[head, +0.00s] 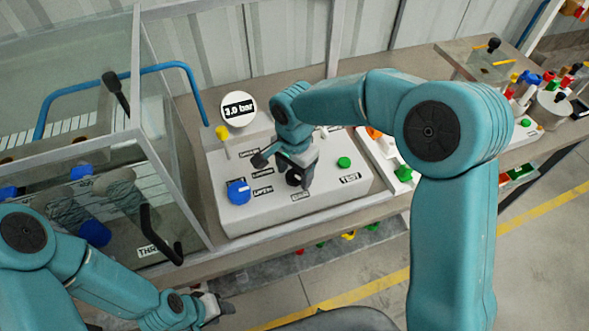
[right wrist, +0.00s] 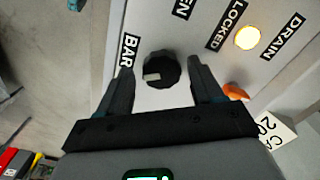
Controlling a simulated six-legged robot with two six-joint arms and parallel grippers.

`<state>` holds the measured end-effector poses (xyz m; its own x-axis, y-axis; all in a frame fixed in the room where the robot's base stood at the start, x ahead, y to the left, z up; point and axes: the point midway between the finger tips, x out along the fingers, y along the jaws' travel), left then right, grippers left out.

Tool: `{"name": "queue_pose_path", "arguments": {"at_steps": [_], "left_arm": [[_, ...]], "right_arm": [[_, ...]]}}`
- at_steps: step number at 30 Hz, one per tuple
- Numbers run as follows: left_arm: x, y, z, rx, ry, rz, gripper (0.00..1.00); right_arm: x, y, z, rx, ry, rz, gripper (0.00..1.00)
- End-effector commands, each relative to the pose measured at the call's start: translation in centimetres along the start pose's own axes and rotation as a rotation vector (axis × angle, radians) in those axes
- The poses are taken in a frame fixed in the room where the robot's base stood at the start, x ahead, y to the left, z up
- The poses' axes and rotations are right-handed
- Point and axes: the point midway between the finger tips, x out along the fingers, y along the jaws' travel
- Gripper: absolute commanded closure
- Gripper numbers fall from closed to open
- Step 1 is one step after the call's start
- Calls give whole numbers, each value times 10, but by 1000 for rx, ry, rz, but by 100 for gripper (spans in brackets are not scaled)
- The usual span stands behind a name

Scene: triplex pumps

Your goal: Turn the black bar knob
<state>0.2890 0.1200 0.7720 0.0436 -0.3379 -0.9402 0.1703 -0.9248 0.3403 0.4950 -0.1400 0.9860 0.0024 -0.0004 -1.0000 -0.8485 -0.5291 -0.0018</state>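The black bar knob (right wrist: 161,70) shows in the right wrist view, round and dark with a pale mark on its face, beside a label reading "BAR". In the head view the black knob (head: 294,177) is partly hidden by my right gripper. My right gripper (head: 284,173) points down at the sloping grey panel (head: 235,215). In the right wrist view its fingers (right wrist: 160,72) are open, one on each side of the knob, with gaps between them and it. My left gripper (head: 215,304) is low in the head view, away from the panel; its opening is unclear.
The panel also carries a blue knob (head: 238,191), a yellow-tipped lever (head: 222,133) and a green button (head: 344,162). A round gauge (head: 238,108) reading about 3.0 bar stands behind. A glass-walled enclosure (head: 165,190) with a black handle borders the left.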

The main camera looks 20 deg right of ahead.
Motion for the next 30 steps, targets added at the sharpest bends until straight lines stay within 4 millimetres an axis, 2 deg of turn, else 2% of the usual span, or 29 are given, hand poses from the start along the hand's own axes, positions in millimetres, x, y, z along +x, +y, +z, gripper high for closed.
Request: {"name": "queue_pose_path", "arguments": {"at_steps": [1,4,17,30], "left_arm": [[0,0,0,0,0,0,57],[0,0,0,0,1,0,57],[3,-1,0,0,0,0,57],[14,-5,0,0,0,0,57]], "right_arm": [[0,0,0,0,0,0,52],[0,0,0,0,0,0,84],[0,0,0,-58,0,-1,85],[0,0,0,-407,1,-2,85]]}}
